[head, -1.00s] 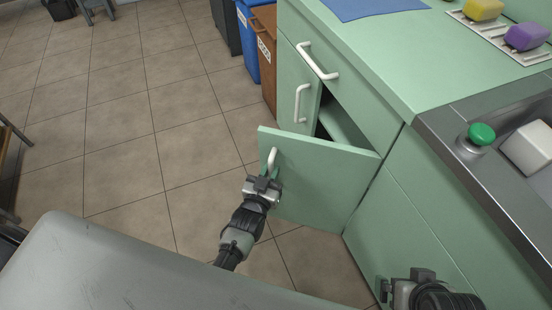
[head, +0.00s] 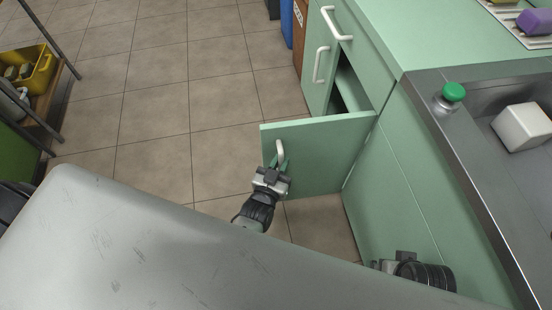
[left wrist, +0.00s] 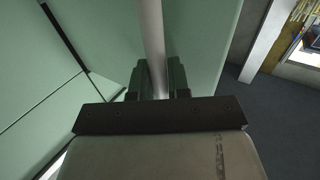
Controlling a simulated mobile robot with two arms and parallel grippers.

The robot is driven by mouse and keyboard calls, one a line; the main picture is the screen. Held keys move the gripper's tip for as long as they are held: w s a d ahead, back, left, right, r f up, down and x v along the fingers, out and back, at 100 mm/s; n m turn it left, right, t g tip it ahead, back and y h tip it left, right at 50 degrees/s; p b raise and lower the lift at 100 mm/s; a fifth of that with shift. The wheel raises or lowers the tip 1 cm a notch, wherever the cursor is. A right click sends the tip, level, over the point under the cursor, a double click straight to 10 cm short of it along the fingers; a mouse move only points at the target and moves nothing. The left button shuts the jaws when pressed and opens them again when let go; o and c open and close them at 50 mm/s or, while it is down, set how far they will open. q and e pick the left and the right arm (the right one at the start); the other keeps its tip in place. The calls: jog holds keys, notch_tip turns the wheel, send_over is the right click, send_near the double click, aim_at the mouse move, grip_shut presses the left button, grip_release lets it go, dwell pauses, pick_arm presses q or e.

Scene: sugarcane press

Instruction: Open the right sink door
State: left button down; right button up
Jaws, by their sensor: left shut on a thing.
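The green sink door (head: 325,160) stands swung out from the cabinet front, with a dark gap behind it. Its white bar handle (head: 280,151) is on the outer face near the free edge. My left gripper (head: 278,165) is shut on this handle. In the left wrist view, the handle (left wrist: 152,40) runs between the dark fingers of the left gripper (left wrist: 156,78), with the green door panel behind. My right gripper (head: 402,262) is low by the closed green cabinet front at the bottom right; its fingers are not clear.
A closed cabinet door with a white handle (head: 320,64) and a drawer with a handle (head: 335,24) lie beyond the open door. A steel sink counter (head: 470,140) with a green button (head: 453,93) is at right. Tiled floor (head: 160,130) left of the door is clear.

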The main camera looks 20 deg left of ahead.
pick_arm(q)
jog(key=shift+s+d, duration=0.2)
jog(key=shift+d, duration=0.2)
pick_arm(e)
jog(key=shift+f, duration=0.2)
pick_arm(q)
jog(key=c, duration=1.1)
grip_release()
jog(key=shift+d, duration=0.1)
pick_arm(e)
jog(key=shift+d, duration=0.15)
pick_arm(q)
jog(key=shift+s, duration=0.1)
jog(key=s+p, duration=0.1)
jog(key=s, duration=0.9)
jog(key=shift+s+a+p, duration=0.25)
jog(key=shift+a+p, duration=0.15)
jog(key=shift+a, duration=0.05)
pick_arm(e)
notch_tip(320, 180, down, 6)
